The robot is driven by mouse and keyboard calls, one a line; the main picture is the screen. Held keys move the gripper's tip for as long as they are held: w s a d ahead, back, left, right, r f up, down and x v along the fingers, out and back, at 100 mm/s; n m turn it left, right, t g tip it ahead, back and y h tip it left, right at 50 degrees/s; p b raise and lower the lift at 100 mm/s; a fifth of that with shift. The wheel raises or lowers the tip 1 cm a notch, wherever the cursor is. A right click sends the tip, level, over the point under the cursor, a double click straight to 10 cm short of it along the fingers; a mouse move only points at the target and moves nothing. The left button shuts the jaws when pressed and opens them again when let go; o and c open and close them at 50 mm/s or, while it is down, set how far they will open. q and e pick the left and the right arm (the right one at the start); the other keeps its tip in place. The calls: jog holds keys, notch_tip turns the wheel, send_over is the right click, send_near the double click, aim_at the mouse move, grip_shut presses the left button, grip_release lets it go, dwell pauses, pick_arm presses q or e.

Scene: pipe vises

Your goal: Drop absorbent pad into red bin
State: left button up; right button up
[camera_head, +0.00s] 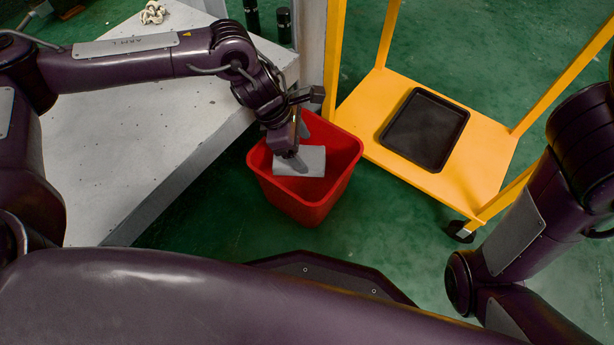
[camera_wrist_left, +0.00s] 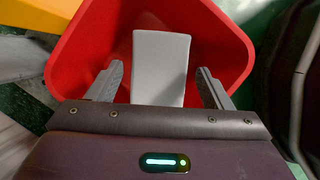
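The red bin (camera_head: 312,210) stands on the green floor beside the grey-white platform. The absorbent pad (camera_head: 310,162) is a light grey slab within the bin's mouth, below my left gripper (camera_head: 290,150). In the left wrist view the pad (camera_wrist_left: 161,68) lies between the two fingers of my left gripper (camera_wrist_left: 160,85), with a gap on each side. The fingers are spread apart and the red bin (camera_wrist_left: 85,60) surrounds the view of the pad. I cannot tell whether the pad rests on the bin's floor. My right gripper is out of view.
A yellow cart (camera_head: 465,185) with a black tray (camera_head: 425,130) on its lower shelf stands right of the bin. The grey-white platform (camera_head: 130,150) is at left, with a pale knotted item (camera_head: 152,13) at the back. Green floor (camera_head: 390,235) is clear right of the bin.

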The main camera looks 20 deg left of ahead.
pick_arm(q)
jog(key=o, duration=0.3)
jog(key=p+v, duration=0.5)
jog(key=v, duration=0.2)
jog(key=shift+r, duration=0.35)
jog(key=shift+s+a, duration=0.15)
jog(key=shift+s, duration=0.05)
